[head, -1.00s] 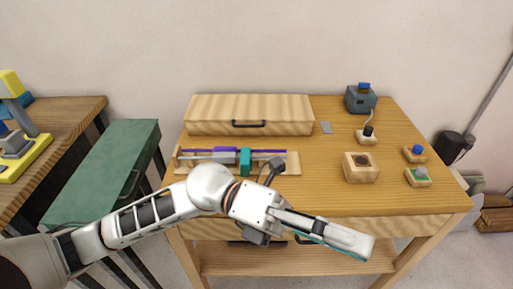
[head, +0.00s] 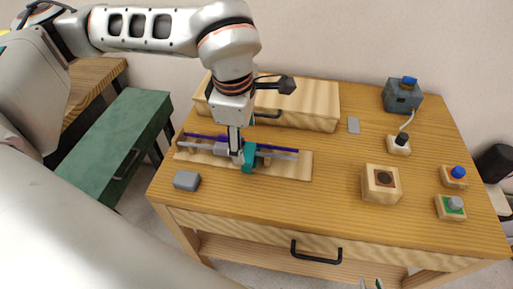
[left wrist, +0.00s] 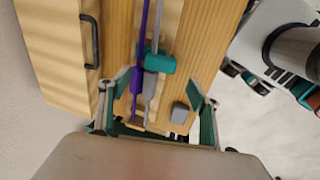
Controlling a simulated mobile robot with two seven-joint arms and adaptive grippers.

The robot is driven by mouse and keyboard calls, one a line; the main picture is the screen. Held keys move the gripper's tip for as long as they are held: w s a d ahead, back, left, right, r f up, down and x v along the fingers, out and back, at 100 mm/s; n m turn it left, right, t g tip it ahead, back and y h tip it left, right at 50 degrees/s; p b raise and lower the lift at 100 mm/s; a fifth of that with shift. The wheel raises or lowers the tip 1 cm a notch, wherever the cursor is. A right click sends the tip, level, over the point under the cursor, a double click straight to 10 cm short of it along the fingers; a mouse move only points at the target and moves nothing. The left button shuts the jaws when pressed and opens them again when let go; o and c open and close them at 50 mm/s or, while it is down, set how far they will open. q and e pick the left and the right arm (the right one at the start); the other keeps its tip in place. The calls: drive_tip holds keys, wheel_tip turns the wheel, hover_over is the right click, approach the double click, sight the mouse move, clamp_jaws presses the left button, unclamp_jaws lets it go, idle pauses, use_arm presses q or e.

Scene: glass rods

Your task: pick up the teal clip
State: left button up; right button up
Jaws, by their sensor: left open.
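The teal clip (head: 249,157) sits across the rods on the wooden rack (head: 297,168), right of a grey clip (head: 220,149) and a purple clip. In the left wrist view the teal clip (left wrist: 155,63) lies ahead, beyond the purple clip (left wrist: 137,79) and grey clip (left wrist: 151,84). My left gripper (head: 237,157) points down at the rods, just left of the teal clip. Its fingers (left wrist: 164,100) are open and spread wide, with nothing gripped.
A grey block (head: 187,180) lies on the table in front of the rack. A wooden box with a black handle (head: 320,108) stands behind it. A wooden block with a dark hole (head: 381,183) and two button boxes stand right. The table's front middle is clear.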

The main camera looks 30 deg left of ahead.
sight(246, 151)
use_arm(q)
drive_tip(key=shift+x, duration=3.85)
drive_tip(key=c, duration=1.3)
drive_tip(key=shift+o, duration=0.2)
drive_tip(key=shift+r, duration=0.15)
